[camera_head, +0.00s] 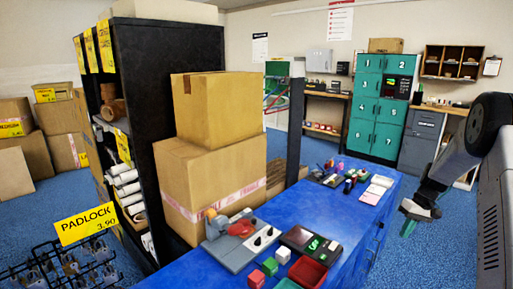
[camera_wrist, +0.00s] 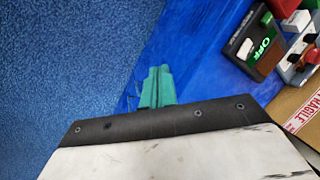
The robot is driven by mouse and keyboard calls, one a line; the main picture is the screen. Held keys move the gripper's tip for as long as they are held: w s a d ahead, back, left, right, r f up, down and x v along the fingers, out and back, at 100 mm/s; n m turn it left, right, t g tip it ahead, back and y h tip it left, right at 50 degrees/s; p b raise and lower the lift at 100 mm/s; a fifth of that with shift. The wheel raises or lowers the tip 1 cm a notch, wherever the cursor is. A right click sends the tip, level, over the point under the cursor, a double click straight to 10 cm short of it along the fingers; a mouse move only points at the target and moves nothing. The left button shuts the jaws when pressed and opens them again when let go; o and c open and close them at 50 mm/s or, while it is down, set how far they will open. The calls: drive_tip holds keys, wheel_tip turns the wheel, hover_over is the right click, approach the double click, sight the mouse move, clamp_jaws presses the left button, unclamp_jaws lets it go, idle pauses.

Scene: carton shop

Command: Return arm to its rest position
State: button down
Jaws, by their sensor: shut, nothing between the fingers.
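My arm reaches in from the right edge of the head view and angles down. My gripper (camera_head: 410,225), with green fingers, hangs over the blue carpet to the right of the blue counter (camera_head: 345,238), apart from it. In the wrist view, the green fingertips of my gripper (camera_wrist: 158,85) are together with nothing between them. They show against the carpet and the edge of the blue counter (camera_wrist: 205,60).
Two stacked cartons (camera_head: 215,180) stand behind the counter. A black shelf (camera_head: 150,100) stands left. Teal lockers (camera_head: 380,105) stand at the back. Carpet right of the counter is clear.

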drive_tip(key=s+a+r+m+g+h, duration=0.1)
drive_tip(key=s+a+r+m+h, duration=0.1)
drive_tip(key=s+a+r, duration=1.45)
drive_tip(key=s+a+r+n+t, duration=0.1)
drive_tip(key=s+a+r, duration=0.3)
drive_tip(key=s+a, duration=0.3)
drive_tip(key=s+a+r+n+t+h, duration=0.1)
drive_tip(key=s+a+r, duration=0.3)
drive_tip(key=s+a, duration=0.4)
drive_tip(key=s+t, duration=0.1)
drive_tip(key=s, duration=0.4)
drive_tip(key=shift+n+h, duration=0.3)
drive_tip(key=c, duration=2.1)
unclamp_jaws()
drive_tip(key=shift+s, duration=0.1)
drive_tip(key=shift+c, duration=0.2)
